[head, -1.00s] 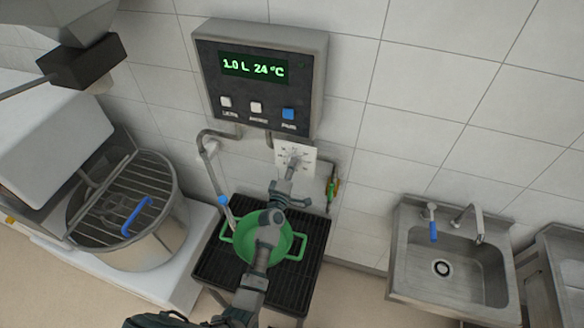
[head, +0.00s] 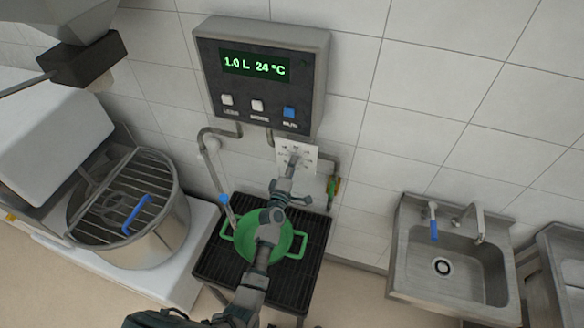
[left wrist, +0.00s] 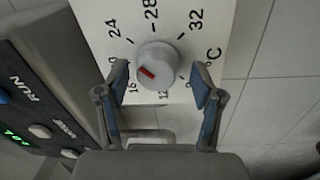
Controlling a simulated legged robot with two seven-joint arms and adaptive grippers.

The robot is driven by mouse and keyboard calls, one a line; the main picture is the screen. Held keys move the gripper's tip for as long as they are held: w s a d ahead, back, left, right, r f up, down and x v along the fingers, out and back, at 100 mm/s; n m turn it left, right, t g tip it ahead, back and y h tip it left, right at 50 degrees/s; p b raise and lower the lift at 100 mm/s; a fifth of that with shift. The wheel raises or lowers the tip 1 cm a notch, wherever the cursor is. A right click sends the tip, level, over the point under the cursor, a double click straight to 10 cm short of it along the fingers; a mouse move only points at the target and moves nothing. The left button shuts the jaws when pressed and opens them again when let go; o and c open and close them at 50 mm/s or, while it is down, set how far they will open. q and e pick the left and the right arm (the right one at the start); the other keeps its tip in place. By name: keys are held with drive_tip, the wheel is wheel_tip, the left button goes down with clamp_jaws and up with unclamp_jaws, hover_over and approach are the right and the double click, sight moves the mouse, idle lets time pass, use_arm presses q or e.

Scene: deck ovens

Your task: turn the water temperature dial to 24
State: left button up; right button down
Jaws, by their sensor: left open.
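The water temperature dial is a round light-grey knob (left wrist: 160,62) with a red mark, on a white numbered plate (left wrist: 222,18). The red mark slants toward the upper-left side, roughly the 24 side. In the head view the plate (head: 309,153) is on the wall under the meter box, partly hidden by my left arm. The meter display (head: 255,66) reads 1.0 L and 24 °C. My left gripper (left wrist: 159,72) is open, one finger on each side of the knob, with visible gaps; it also shows in the head view (head: 291,168). My right gripper is out of view.
Below my left arm, a green pot (head: 244,248) stands on a black rack (head: 208,265). Pipes run under the meter box. A mixer bowl (head: 165,225) stands left and a steel sink (head: 415,270) right.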

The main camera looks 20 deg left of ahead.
use_arm(q)
drive_tip(key=s+f, duration=0.1)
drive_tip(key=s, duration=1.1)
drive_tip(key=shift+a, duration=0.2)
drive_tip(key=s+d+f+m+g+h, duration=0.35)
drive_tip(key=s+f+m+g, duration=0.5)
drive_tip(key=s+m, duration=0.4)
drive_tip(key=s+a+f+m+g+y, duration=0.2)
drive_tip(key=s+a+m+g, duration=0.1)
drive_tip(key=s, duration=0.6)
drive_tip(key=s+a+f+m+g+y, duration=0.2)
drive_tip(key=s+a+f+g, duration=0.15)
drive_tip(key=s, duration=0.55)
wheel_tip(320, 180, down, 27)
drive_tip(key=s+d+g+b, duration=0.1)
drive_tip(key=s+g+b, duration=0.1)
drive_tip(key=s+a+f+b, duration=0.2)
drive_tip(key=s+a+f, duration=0.1)
drive_tip(key=s+f, duration=1.4)
drive_tip(key=shift+s+f+m+g, duration=0.25)
drive_tip(key=shift+f+m+g, duration=0.15)
drive_tip(key=shift+f, duration=0.25)
